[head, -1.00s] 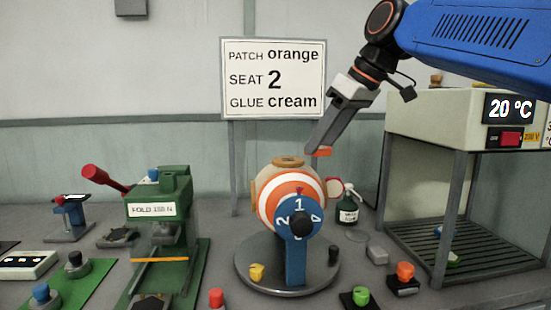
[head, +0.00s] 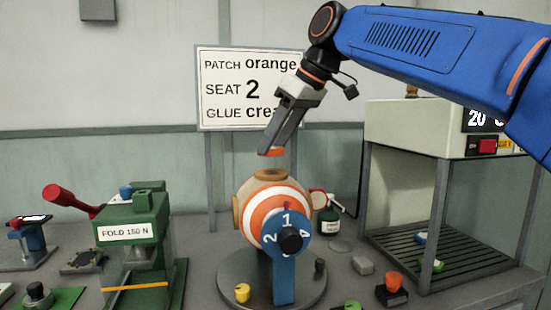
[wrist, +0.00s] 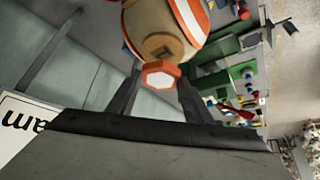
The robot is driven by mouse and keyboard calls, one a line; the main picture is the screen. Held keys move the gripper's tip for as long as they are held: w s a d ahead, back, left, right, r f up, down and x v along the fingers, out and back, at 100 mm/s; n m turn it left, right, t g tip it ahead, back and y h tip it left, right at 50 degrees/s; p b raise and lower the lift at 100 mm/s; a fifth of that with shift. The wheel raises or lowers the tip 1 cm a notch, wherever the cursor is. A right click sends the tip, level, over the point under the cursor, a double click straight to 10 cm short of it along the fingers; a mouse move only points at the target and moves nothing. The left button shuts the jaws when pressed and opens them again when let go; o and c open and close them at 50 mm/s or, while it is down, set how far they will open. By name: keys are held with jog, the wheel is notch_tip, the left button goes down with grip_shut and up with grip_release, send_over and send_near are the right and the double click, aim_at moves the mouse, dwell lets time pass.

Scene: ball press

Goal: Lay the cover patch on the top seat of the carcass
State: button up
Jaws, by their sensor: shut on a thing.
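My gripper (head: 268,150) is shut on the orange cover patch (head: 277,152), a small piece with an orange rim and pale face in the wrist view (wrist: 160,75). It holds the patch above the carcass (head: 250,200), a ball with orange and white rings and tan seats. The tan top seat (head: 270,175) faces up just below the patch, with a visible gap between them. In the wrist view the seat (wrist: 162,45) shows beyond the patch, with a dark square opening. The numbered blue dial (head: 289,222) on the carcass has 1 uppermost.
The carcass stands on a round grey turntable (head: 235,285). A green press (head: 135,232) marked FOLD 150 N stands left. A sign (head: 240,65) behind reads patch orange, seat 2; the glue line is partly covered. A heater box (head: 410,130) stands right, with a dark bottle (head: 330,218) nearby.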

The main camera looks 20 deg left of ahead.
aim_at(282, 148)
jog(key=shift+f, duration=2.05)
jog(key=shift+f, duration=0.15)
jog(key=o, duration=1)
jog(key=v, duration=1.2)
jog(key=shift+r, duration=0.2)
